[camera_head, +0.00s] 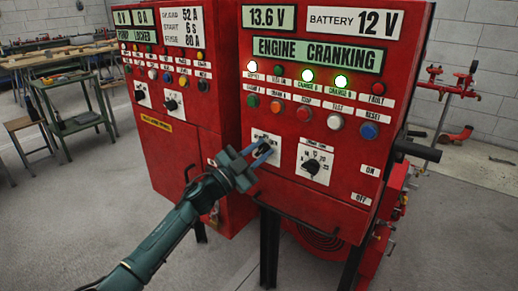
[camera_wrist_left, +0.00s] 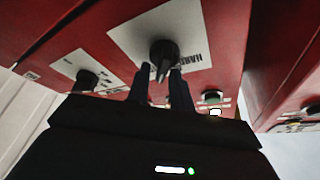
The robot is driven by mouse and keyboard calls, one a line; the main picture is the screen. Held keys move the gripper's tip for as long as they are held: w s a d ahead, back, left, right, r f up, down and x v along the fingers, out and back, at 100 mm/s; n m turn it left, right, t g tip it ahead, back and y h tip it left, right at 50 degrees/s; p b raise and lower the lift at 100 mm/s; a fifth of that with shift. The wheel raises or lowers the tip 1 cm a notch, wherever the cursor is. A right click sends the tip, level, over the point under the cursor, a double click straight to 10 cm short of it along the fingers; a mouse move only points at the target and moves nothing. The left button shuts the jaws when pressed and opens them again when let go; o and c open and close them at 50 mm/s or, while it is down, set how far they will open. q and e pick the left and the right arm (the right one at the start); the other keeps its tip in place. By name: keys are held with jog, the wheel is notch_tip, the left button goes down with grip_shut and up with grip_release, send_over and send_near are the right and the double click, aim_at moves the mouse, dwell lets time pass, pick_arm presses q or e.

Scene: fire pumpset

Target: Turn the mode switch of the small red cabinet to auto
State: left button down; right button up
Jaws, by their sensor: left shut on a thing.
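The red cabinet (camera_head: 310,85) on the right shows "ENGINE CRANKING" and stands close in front of me. Its lower left switch plate (camera_head: 268,138) is white, with a black knob that my left gripper (camera_head: 260,152) mostly hides. In the left wrist view the black knob (camera_wrist_left: 163,52) sits on a white plate (camera_wrist_left: 190,22) with partly legible lettering, "HAND" or similar. My left gripper (camera_wrist_left: 161,88) has one finger on either side of the knob and is shut on it. The knob's exact setting cannot be read. My right gripper is not in view.
A second black rotary knob (camera_head: 312,166) is just right of the gripper. Another red cabinet (camera_head: 170,125) adjoins on the left. A green workbench (camera_head: 75,100) stands at the far left. Open floor lies in front.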

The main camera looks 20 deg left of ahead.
pick_arm(q)
jog(key=shift+m+g, duration=0.4)
jog(key=shift+m, duration=0.3)
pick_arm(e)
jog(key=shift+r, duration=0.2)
pick_arm(q)
jog(key=shift+f+m+h, duration=0.1)
jog(key=shift+m+h, duration=0.2)
jog(key=c, duration=1.5)
grip_release()
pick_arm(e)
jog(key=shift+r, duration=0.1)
pick_arm(q)
jog(key=b+v, duration=0.1)
jog(key=v, duration=1.2)
jog(key=shift+s, duration=0.15)
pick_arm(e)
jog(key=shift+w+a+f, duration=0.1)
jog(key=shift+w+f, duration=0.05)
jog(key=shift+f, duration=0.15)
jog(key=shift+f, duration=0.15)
